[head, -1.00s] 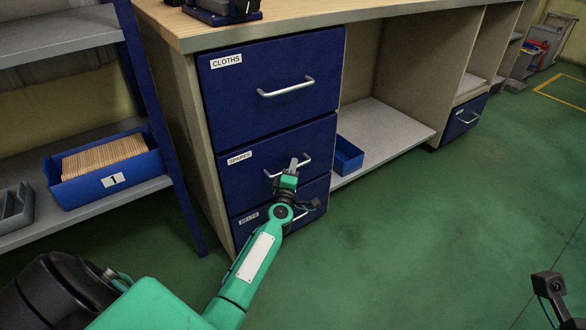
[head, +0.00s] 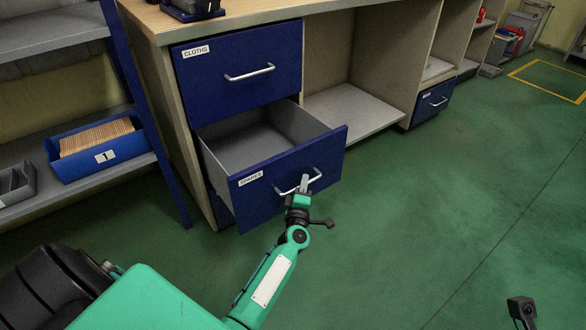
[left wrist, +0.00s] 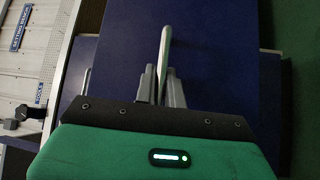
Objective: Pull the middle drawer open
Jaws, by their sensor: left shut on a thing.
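The middle drawer (head: 290,181) is blue, carries a white label at its upper left, and stands well out of the bench. Its grey inside (head: 255,142) shows and looks empty. My left gripper (head: 304,183) is at the front of this drawer, shut on its silver bar handle (head: 285,191). In the left wrist view the handle (left wrist: 164,50) stands between the two grey fingers (left wrist: 160,84), against the blue drawer front. My right gripper does not show clearly; only a dark part of my right arm is at the lower right edge of the head view.
Above is the shut CLOTHS drawer (head: 236,78). The lower drawer is mostly hidden behind the open one. A shelf with a blue bin (head: 82,170) stands at the left. An open compartment (head: 350,118) lies to the right. The green floor (head: 440,200) in front is clear.

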